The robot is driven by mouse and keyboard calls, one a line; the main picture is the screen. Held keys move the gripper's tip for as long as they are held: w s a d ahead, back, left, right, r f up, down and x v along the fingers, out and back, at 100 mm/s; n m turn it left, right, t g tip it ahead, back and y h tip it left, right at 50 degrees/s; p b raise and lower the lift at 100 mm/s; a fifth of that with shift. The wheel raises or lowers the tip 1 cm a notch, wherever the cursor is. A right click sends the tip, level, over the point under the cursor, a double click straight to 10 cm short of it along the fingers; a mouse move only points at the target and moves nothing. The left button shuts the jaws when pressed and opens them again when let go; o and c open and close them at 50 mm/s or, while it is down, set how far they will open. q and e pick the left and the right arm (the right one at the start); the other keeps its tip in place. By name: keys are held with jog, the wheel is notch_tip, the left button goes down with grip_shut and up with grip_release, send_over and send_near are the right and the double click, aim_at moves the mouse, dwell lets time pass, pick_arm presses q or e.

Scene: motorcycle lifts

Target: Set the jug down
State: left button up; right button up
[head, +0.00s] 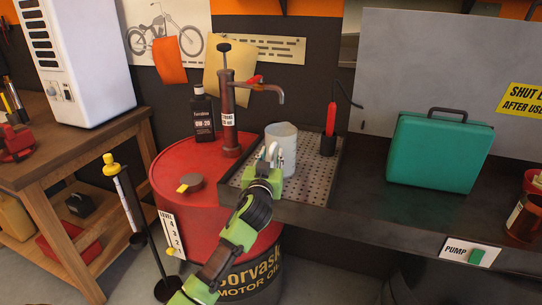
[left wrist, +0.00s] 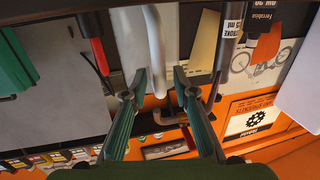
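A pale grey-white jug (head: 283,143) appears upright on the perforated drip tray (head: 313,188), below and near the pump spout. Its base is partly hidden by my gripper. My left gripper (head: 267,158) is at the near side of the jug. In the left wrist view, the jug's white handle (left wrist: 156,50) lies between the two fingers of my left gripper (left wrist: 160,80). The fingers look apart, with a gap beside the handle. My right gripper is in neither view.
A red drum (head: 178,205) carries a hand pump (head: 228,110) and a dark oil bottle (head: 203,118). A red-handled tool (head: 330,120) stands at the tray's back right. A teal case (head: 440,150) stands farther right. The dark bench between tray and case is clear.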

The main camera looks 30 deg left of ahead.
pick_arm(q)
jog(key=shift+r, duration=0.15)
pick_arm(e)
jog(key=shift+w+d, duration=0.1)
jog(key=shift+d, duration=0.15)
pick_arm(q)
jog(key=shift+s+d, duration=0.1)
jog(key=shift+s, duration=0.05)
jog(key=b+v, duration=0.1)
jog(key=v, duration=1)
jog(key=shift+s+b, duration=0.35)
jog(key=shift+b, duration=0.05)
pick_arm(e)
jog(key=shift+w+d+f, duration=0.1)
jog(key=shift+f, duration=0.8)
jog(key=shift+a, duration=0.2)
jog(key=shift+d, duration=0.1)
